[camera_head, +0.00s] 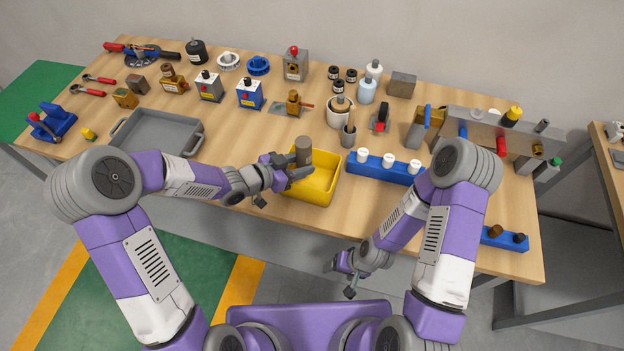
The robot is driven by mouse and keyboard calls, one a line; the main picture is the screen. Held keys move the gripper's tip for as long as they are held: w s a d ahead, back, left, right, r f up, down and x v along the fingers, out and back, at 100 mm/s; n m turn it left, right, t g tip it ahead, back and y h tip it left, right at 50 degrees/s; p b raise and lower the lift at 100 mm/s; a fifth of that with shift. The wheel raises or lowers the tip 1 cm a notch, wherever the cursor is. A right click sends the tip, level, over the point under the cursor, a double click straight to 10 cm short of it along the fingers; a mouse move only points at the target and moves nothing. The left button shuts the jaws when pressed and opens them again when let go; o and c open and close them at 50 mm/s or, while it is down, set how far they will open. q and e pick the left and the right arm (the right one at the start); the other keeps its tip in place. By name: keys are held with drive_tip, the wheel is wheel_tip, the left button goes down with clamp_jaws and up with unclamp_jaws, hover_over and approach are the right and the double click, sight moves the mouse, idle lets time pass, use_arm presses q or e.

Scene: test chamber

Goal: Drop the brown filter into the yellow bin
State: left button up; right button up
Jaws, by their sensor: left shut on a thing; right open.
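The brown filter (303,147), a dull grey-brown cylinder, is upright in my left gripper (291,172). The gripper is shut on it, and the fingers hide part of its lower end. The yellow bin (326,189) stands near the front edge of the table, and the filter shows over its back left part. I cannot tell exactly how high the filter is above the bin floor. The visible part of the bin floor is bare. My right gripper (349,280) is open and empty, low in front of the table's front edge.
A grey tray (158,133) lies left of the bin. A blue rack with white-topped pieces (384,168) is just right of it. A dark cup (348,137) and a beige pot (338,113) stand behind. Several bottles, switch boxes and tools line the back.

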use_arm(q)
drive_tip(key=shift+r, duration=0.1)
drive_tip(key=o, duration=1.2)
drive_tip(key=p+v, duration=0.1)
drive_tip(key=v, duration=0.6)
drive_tip(key=shift+s+a+p, duration=0.2)
drive_tip(key=shift+a+p, duration=0.05)
drive_tip(key=shift+p, duration=0.05)
